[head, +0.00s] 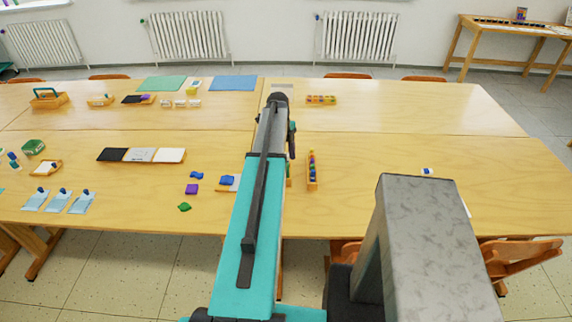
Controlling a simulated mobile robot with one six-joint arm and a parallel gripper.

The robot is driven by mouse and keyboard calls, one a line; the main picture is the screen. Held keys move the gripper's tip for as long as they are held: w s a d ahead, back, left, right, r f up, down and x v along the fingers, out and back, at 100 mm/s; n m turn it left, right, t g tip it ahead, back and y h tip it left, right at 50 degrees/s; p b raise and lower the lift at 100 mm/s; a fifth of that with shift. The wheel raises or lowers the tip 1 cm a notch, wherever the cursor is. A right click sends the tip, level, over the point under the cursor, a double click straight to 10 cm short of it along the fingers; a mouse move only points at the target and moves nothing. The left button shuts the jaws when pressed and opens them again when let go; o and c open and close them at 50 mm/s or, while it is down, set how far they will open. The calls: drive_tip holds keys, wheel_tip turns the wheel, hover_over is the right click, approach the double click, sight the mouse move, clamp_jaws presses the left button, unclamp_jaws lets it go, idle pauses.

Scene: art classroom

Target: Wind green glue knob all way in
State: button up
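I cannot pick out a green glue knob for certain. A small green piece (184,207) lies near the front edge of the table, left of my arm, too small to identify. A green box-like item (33,147) sits at the far left. My arm reaches forward over the table, and its dark end with my gripper (279,99) is over the table's middle. The fingers cannot be made out, so neither opening nor grasp shows. The arm hides part of the table beneath it.
Blue (196,175) and purple (192,188) pieces lie left of my arm. A narrow wooden tray of colored items (312,170) stands just right of it. A black, grey and white panel (141,155) lies to the left. The table's right side (410,125) is mostly clear.

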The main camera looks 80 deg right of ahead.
drive_tip(key=shift+m, duration=0.6)
drive_tip(key=shift+s, duration=0.1)
idle(0.3)
drive_tip(key=c, duration=1.5)
drive_tip(key=n, duration=0.4)
drive_tip(key=shift+a, duration=0.1)
drive_tip(key=n, duration=0.4)
drive_tip(key=shift+h, duration=0.4)
drive_tip(key=o, duration=1.5)
